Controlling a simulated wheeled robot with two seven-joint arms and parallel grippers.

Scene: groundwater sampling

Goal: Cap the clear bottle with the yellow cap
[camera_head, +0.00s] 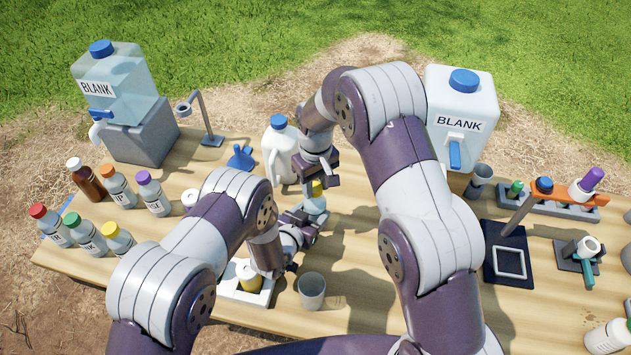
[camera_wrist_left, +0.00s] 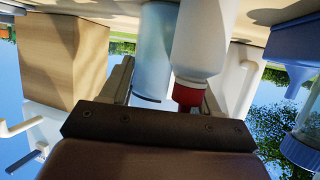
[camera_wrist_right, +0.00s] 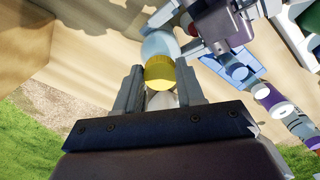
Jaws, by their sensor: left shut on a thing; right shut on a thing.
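The clear bottle (camera_head: 314,206) is pale blue and stands near the middle of the table. My left gripper (camera_head: 308,222) is shut around its side; the bottle also shows between the fingers in the left wrist view (camera_wrist_left: 152,55). The yellow cap (camera_head: 318,187) is directly over the bottle's top. My right gripper (camera_head: 322,178) is shut on the cap from above. In the right wrist view the cap (camera_wrist_right: 160,72) lines up with the bottle (camera_wrist_right: 160,43) with no clear gap; I cannot tell whether it is seated.
A grey cup (camera_head: 312,290) stands in front of the grippers, beside a white tray (camera_head: 228,291) with a yellow-topped container. A white jug (camera_head: 281,160) with a blue cap stands close behind. Several small capped bottles stand at the left. Both arms are close together.

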